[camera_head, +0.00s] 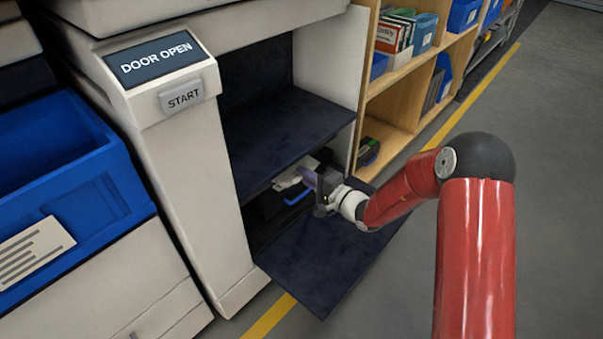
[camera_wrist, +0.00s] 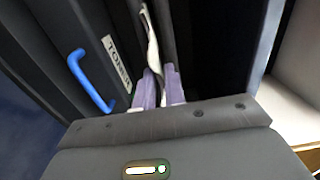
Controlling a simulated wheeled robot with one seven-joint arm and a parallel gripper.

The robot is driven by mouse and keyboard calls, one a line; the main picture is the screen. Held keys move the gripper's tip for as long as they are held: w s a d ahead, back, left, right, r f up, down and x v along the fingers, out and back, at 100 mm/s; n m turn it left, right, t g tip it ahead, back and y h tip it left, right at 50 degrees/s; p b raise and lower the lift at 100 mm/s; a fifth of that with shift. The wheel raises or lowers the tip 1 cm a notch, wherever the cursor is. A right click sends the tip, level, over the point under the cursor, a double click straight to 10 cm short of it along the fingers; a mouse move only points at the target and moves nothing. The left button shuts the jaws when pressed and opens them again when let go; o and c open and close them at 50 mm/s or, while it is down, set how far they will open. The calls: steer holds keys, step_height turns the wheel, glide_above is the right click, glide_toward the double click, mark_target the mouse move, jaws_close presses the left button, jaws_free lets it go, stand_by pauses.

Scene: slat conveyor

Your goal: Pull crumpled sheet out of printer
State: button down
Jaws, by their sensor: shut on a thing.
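The printer (camera_head: 172,112) stands at centre left with its lower front door (camera_head: 315,265) folded down and open. Its display reads "DOOR OPEN". My gripper (camera_head: 310,178) reaches into the dark opening above the lowered door. The crumpled white sheet (camera_head: 288,181) shows just past the fingertips. In the wrist view, the sheet (camera_wrist: 151,40) rises as a narrow creased strip, and the two lilac fingers (camera_wrist: 160,88) are closed on its near end. The sheet's far end is hidden inside the printer.
A blue handle (camera_wrist: 92,82) sits beside a "TONER" label (camera_wrist: 116,62), close to the fingers. A wooden shelf (camera_head: 400,100) with boxes stands right of the opening. A blue bin (camera_head: 60,185) is at left. The floor (camera_head: 550,150) at right is clear.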

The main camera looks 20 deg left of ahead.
steer(key=b+v, duration=0.3)
steer(key=v, duration=1.6)
steer(key=shift+f, duration=0.15)
stand_by(0.5)
steer(key=shift+d, duration=0.15)
